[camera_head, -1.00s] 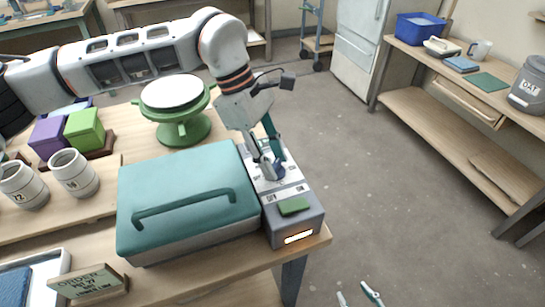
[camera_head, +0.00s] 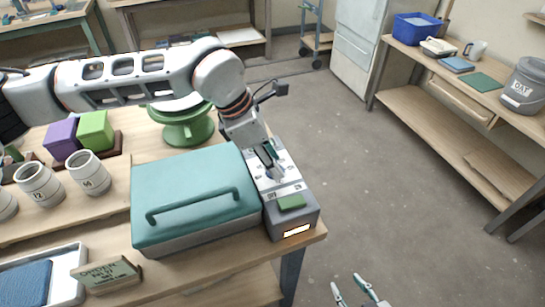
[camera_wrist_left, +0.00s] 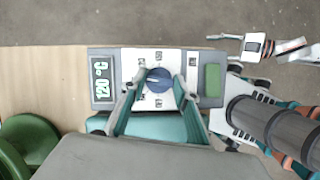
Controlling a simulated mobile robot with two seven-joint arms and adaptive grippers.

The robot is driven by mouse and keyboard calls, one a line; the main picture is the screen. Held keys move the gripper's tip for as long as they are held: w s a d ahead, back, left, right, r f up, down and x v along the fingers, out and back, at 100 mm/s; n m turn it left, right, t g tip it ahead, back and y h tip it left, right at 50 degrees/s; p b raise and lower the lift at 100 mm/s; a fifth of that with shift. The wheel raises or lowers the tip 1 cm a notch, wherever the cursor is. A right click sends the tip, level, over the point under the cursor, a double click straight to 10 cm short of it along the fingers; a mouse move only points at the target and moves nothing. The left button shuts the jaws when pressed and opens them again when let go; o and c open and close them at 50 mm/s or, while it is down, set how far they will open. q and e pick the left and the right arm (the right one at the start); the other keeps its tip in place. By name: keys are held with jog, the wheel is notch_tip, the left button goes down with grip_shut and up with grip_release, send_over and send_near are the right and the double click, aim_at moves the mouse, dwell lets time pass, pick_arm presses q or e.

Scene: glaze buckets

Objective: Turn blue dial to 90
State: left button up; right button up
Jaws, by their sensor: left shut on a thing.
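The blue dial (camera_wrist_left: 160,78) sits on a white plate with marks around it, on top of a grey control box (camera_head: 290,218). My left gripper (camera_wrist_left: 157,84) comes down from above with a finger on each side of the dial and is shut on it. In the head view, my left gripper (camera_head: 271,169) mostly hides the dial. A display (camera_wrist_left: 103,80) on the box reads 120 °C. My right gripper (camera_head: 352,286) shows at the bottom of the head view, open and empty, over the floor.
A green button (camera_head: 291,202) sits on the control box near its lit front label. A teal-lidded case (camera_head: 195,190) stands directly left of the box. A green turntable (camera_head: 188,132), pots (camera_head: 90,172) and an order sign (camera_head: 108,273) share the table. Open floor lies right.

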pick_arm(q)
jog(key=shift+r+n+t, duration=0.1)
jog(key=shift+n+t, duration=0.3)
jog(key=shift+n, duration=0.6)
jog(key=o, duration=1.1)
jog(key=v, duration=1.2)
jog(key=shift+s+d, duration=0.1)
jog(key=shift+d, duration=0.05)
